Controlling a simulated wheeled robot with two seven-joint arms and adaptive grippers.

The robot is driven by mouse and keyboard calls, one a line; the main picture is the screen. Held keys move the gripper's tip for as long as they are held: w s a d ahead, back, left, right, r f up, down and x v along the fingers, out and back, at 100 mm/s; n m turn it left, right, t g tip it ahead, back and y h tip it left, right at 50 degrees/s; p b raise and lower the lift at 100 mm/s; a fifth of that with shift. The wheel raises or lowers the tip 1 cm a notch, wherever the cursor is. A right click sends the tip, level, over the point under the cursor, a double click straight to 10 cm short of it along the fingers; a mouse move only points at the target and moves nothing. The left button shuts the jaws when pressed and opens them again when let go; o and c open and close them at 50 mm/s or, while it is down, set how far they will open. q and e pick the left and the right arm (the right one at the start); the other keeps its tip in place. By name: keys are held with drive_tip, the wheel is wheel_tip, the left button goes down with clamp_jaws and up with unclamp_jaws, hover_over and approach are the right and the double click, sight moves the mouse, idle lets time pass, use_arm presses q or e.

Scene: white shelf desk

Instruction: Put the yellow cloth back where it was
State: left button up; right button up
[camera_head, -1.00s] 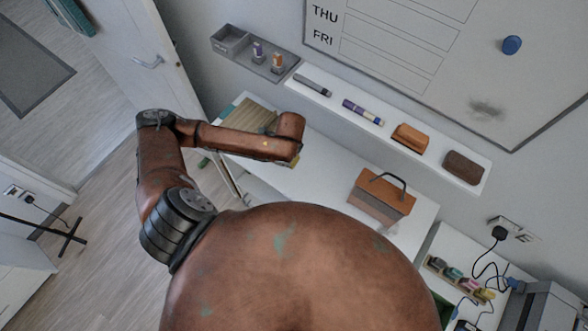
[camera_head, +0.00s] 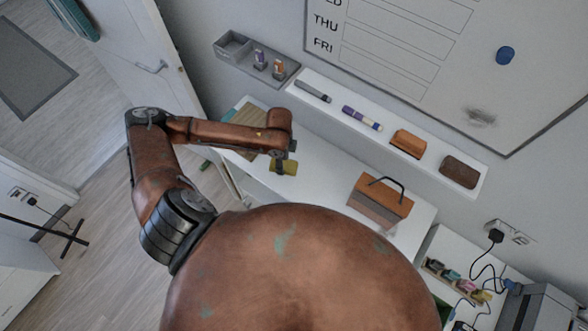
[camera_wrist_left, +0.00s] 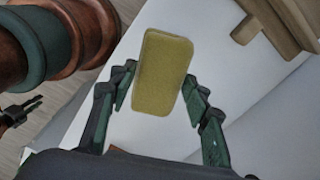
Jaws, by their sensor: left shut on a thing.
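The yellow cloth (camera_head: 285,168) is a flat, rounded rectangle below the end of my left arm, over the left part of the white desk (camera_head: 318,168). My left gripper (camera_head: 283,157) is at its near end. In the left wrist view the cloth (camera_wrist_left: 160,72) sits between the green-padded fingers, which are shut on it, and it extends beyond their tips. White desk surface shows behind it; I cannot tell whether the cloth touches the desk. My right gripper is not in view.
A wooden board (camera_head: 250,120) lies at the desk's left end, beside my left forearm. A brown box with a black handle (camera_head: 380,201) stands at the right. Above, a narrow white ledge (camera_head: 335,106) holds pens and two erasers. Desk between cloth and box is clear.

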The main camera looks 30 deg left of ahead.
use_arm(q)
drive_tip(key=w+d+f, duration=0.2)
drive_tip(key=f, duration=0.1)
drive_tip(key=w+f, duration=0.1)
drive_tip(key=f, duration=0.1)
drive_tip(key=shift+d+f, duration=0.15)
drive_tip(key=shift+d, duration=0.25)
drive_tip(key=shift+d+f, duration=0.1)
drive_tip(key=shift+f, duration=1.6)
drive_tip(key=o, duration=1)
drive_tip(key=shift+o, duration=0.2)
wheel_tip(320, 180, up, 12)
drive_tip(key=shift+r, duration=0.1)
